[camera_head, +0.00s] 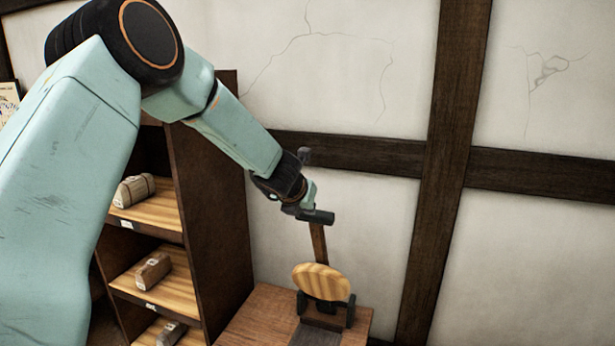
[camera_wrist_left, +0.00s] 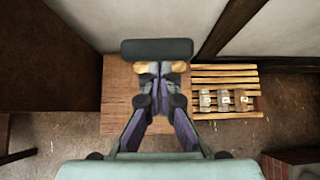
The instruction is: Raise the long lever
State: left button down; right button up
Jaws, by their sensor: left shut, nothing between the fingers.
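The long lever has a brown wooden shaft (camera_head: 318,243) and a dark cylindrical crossbar handle (camera_head: 317,217); it stands nearly upright. Its base holds a rounded striped wooden disc (camera_head: 321,281) between dark brackets on a brown wooden table (camera_head: 262,312). My left gripper (camera_head: 304,206) is at the handle, at the top of the shaft. In the left wrist view the handle (camera_wrist_left: 157,48) lies crosswise just beyond my shut fingertips (camera_wrist_left: 160,72), with nothing between them. I cannot tell whether they touch it. My fingers hide most of the shaft there. My right gripper is out of view.
A dark wooden shelf unit (camera_head: 213,220) with small packages stands left of the table. A plaster wall (camera_head: 350,80) with dark beams is behind. In the left wrist view, a slatted pallet (camera_wrist_left: 225,74) with metal blocks (camera_wrist_left: 225,98) lies to the right.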

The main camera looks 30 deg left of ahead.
pick_arm(q)
notch_tip(320, 180, up, 7)
jog(key=p, duration=0.3)
jog(key=shift+f+p, duration=0.2)
jog(key=shift+p, duration=0.1)
jog(key=shift+a+f, duration=0.1)
jog(key=shift+w+f, duration=0.1)
jog(key=shift+w, duration=0.05)
